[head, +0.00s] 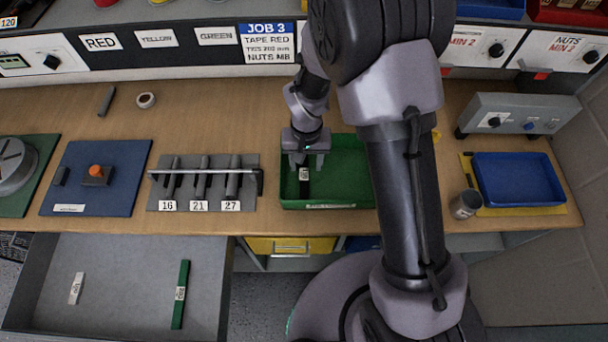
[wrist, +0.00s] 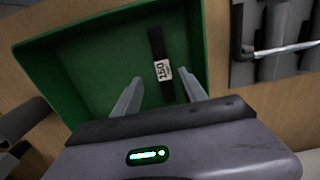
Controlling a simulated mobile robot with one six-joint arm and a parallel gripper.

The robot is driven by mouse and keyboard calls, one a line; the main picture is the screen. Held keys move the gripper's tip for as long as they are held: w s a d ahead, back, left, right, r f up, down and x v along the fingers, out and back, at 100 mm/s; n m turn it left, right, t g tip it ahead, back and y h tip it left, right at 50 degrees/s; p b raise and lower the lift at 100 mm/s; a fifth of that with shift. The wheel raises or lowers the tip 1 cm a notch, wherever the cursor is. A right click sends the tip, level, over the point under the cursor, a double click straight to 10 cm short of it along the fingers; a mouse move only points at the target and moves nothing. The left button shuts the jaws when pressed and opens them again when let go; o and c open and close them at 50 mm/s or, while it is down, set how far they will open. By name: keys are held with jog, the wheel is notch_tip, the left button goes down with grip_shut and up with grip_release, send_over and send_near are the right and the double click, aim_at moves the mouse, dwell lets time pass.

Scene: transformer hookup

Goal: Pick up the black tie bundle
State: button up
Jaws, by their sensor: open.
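The black tie bundle (wrist: 159,62) lies in the green tray (wrist: 90,95), with a white label reading 150. In the head view the bundle (head: 304,184) shows just below my gripper, at the tray's left part. My gripper (wrist: 162,88) is open, its two fingers pointing into the tray. In the wrist view the lower end of the bundle lies between the fingers, nearer the right one. The fingers do not grip it. In the head view my gripper (head: 306,160) is over the tray's left part, and my arm covers the tray's right side.
A grey rack (head: 207,201) with slots marked 16, 21 and 27 and a metal bar stands left of the tray. A blue board (head: 122,160) lies further left. A blue tray (head: 518,180) and a metal cup (head: 465,204) are at right. An open drawer (head: 125,290) holds green and white bundles.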

aim_at(304, 175)
jog(key=f, duration=0.1)
jog(key=f+b, duration=0.1)
jog(key=f, duration=0.3)
jog(key=shift+a+f+b, duration=0.2)
jog(key=shift+a+b, duration=0.15)
jog(key=shift+r, duration=0.1)
jog(key=shift+c, duration=1.3)
grip_shut()
